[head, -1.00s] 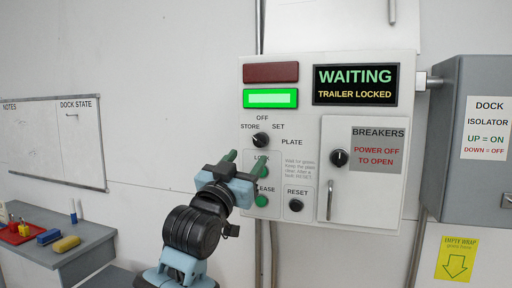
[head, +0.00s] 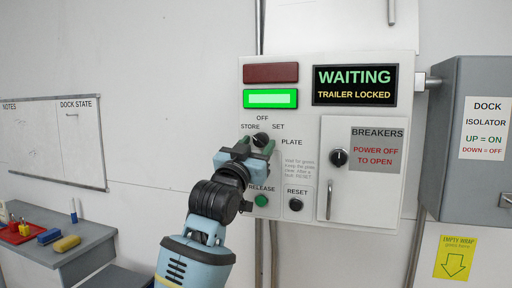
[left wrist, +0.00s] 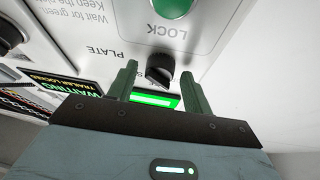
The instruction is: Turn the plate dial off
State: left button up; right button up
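The plate dial (head: 261,138) is a black knob on the white panel, with OFF above it, STORE at its upper left and SET at its upper right. I cannot tell for sure which mark it points to. My left gripper (head: 257,144) is open in front of the panel, its green fingers on either side of the dial. In the left wrist view the dial (left wrist: 160,66) shows upside down between the spread fingertips (left wrist: 158,72). I cannot tell whether they touch it. My right gripper is out of view.
Below the dial are the green RELEASE button (head: 261,200) and the black RESET button (head: 296,204). LOCK (left wrist: 173,6) is hidden in the head view. A breaker door (head: 345,205) with its own knob is to the right. The display (head: 355,85) reads WAITING, TRAILER LOCKED.

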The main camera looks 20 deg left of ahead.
pick_arm(q)
jog(key=c, duration=0.8)
jog(key=shift+m, duration=0.4)
jog(key=m+h, duration=0.1)
jog(key=m, duration=0.1)
jog(key=m+g+h, duration=0.1)
jog(key=m, duration=0.1)
jog(key=m+h, duration=0.1)
jog(key=m, duration=0.2)
jog(key=shift+a+r+g, duration=0.15)
jog(key=shift+a+g, duration=0.25)
jog(key=shift+r+m+g+h, duration=0.1)
jog(key=shift+m+g+h, duration=0.35)
jog(key=shift+m, duration=0.75)
jog(key=shift+r+m+g+h, duration=0.1)
jog(key=shift+m+g+h, duration=0.35)
jog(key=shift+m, duration=0.75)
jog(key=o, duration=1)
jog(key=shift+c, duration=0.2)
